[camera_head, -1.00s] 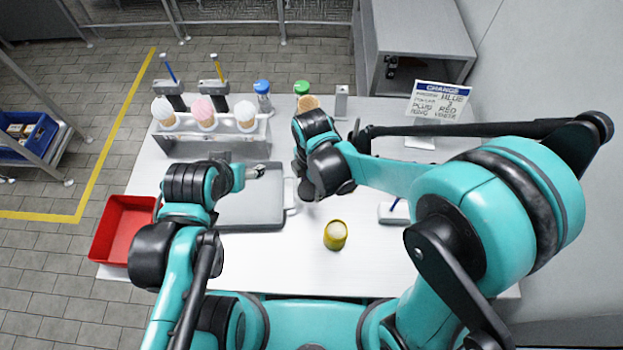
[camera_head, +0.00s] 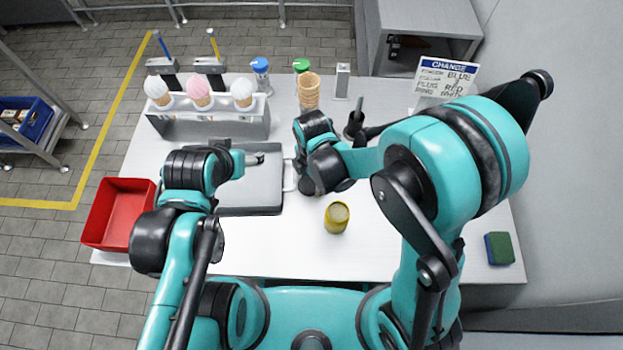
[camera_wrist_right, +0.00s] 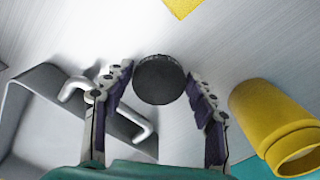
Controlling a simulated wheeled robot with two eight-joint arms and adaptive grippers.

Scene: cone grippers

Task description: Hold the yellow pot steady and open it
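The yellow pot (camera_head: 337,220) stands upright on the white table, right of the grey tray. In the right wrist view a yellow cylinder (camera_wrist_right: 262,105), apparently the pot, lies outside the fingers at the right, its round end toward the lower right. My right gripper (camera_head: 310,186) is left of and behind the pot, apart from it. The wrist view shows its fingers (camera_wrist_right: 159,75) spread either side of a dark round disc (camera_wrist_right: 160,80); I cannot tell if they touch it. My left gripper (camera_head: 258,158) is over the grey tray, away from the pot; its fingers are too small to read.
The grey tray (camera_head: 262,202) has a handle (camera_head: 291,178). A cone rack (camera_head: 215,125) and bottles (camera_head: 261,75) stand at the back. A red bin (camera_head: 118,212) is at the left, a sponge (camera_head: 499,249) at the right. The table's front is clear.

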